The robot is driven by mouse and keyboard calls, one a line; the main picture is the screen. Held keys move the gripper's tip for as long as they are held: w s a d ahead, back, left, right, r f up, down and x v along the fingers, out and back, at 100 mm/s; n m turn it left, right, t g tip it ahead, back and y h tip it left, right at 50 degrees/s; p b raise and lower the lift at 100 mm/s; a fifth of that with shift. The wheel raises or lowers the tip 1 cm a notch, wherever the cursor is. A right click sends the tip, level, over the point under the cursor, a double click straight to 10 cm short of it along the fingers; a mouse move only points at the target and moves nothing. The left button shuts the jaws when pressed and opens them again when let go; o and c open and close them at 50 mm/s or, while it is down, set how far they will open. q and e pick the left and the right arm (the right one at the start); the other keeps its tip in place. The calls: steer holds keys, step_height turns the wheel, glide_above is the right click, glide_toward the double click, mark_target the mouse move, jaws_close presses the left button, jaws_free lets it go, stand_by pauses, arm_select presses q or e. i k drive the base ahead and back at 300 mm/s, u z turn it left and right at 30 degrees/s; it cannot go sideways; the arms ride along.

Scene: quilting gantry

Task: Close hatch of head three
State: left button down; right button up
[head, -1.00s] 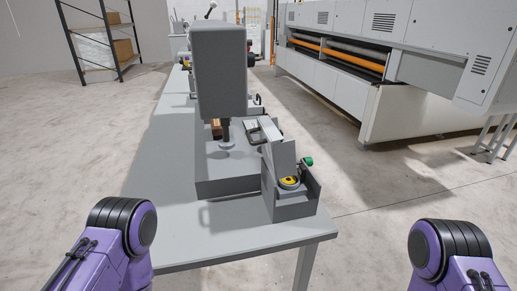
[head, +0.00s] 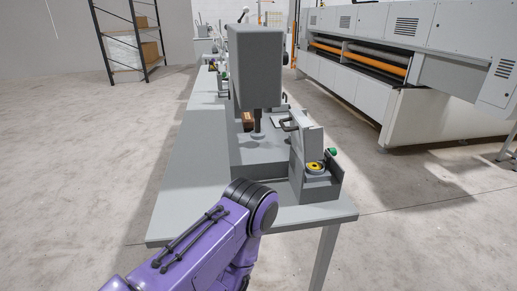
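A grey sewing head (head: 256,68) stands on a grey base at the near end of the long table. At its near right corner is a small grey housing (head: 318,188) with an open top. A light grey hatch plate (head: 309,146) stands raised above it, with a dark handle (head: 289,125) at its left edge. A yellow bobbin-like disc (head: 314,167) and a green knob (head: 332,152) show at the housing. I cannot tell which head number this is. My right gripper is out of view.
The grey table (head: 183,198) runs away from me, with more heads (head: 222,78) farther along. A large white machine with orange rollers (head: 360,62) stands at the right. A shelf rack (head: 127,42) stands back left. Floor is clear on both sides.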

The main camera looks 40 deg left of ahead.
mark_target(308, 144)
steer(key=k, duration=0.3)
steer(key=u, duration=0.9)
